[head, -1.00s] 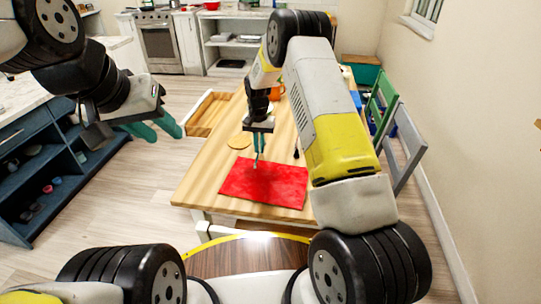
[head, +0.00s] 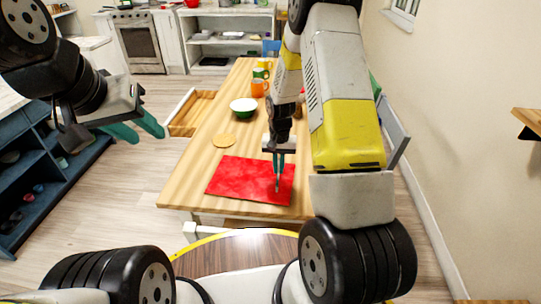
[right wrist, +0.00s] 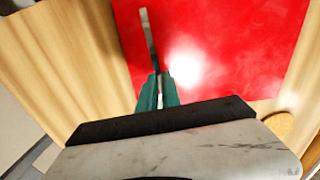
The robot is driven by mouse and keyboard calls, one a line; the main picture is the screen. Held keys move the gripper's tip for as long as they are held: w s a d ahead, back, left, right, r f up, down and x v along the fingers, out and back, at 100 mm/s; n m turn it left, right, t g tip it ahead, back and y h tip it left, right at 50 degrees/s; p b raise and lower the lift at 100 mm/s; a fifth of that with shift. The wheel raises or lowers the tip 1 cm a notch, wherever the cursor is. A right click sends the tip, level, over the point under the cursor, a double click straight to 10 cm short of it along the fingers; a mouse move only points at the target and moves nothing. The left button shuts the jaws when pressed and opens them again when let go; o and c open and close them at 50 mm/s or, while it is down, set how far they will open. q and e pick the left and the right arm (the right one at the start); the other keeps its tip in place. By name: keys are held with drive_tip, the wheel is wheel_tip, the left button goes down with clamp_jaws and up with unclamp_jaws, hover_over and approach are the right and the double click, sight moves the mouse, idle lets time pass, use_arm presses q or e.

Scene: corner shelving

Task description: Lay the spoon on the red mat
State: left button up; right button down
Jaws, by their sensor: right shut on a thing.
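The red mat (head: 232,182) lies flat on the near end of the wooden table. My right gripper (head: 278,155) is above the right part of the mat, pointing down, and shut on the spoon (head: 277,184). The spoon is a thin grey piece hanging below the fingers over the mat; I cannot tell whether it touches. In the right wrist view the spoon (right wrist: 150,38) sticks out between the green fingers (right wrist: 158,88), against the red mat (right wrist: 220,50). My left gripper (head: 136,130) is open and empty, left of the table.
An open drawer (head: 190,112) juts out on the left. A grey chair (head: 396,135) stands on the right.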

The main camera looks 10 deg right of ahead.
drive_tip(key=shift+f, duration=1.2)
drive_tip(key=shift+f, duration=0.15)
drive_tip(key=c, duration=1.5)
unclamp_jaws()
drive_tip(key=shift+c, duration=0.2)
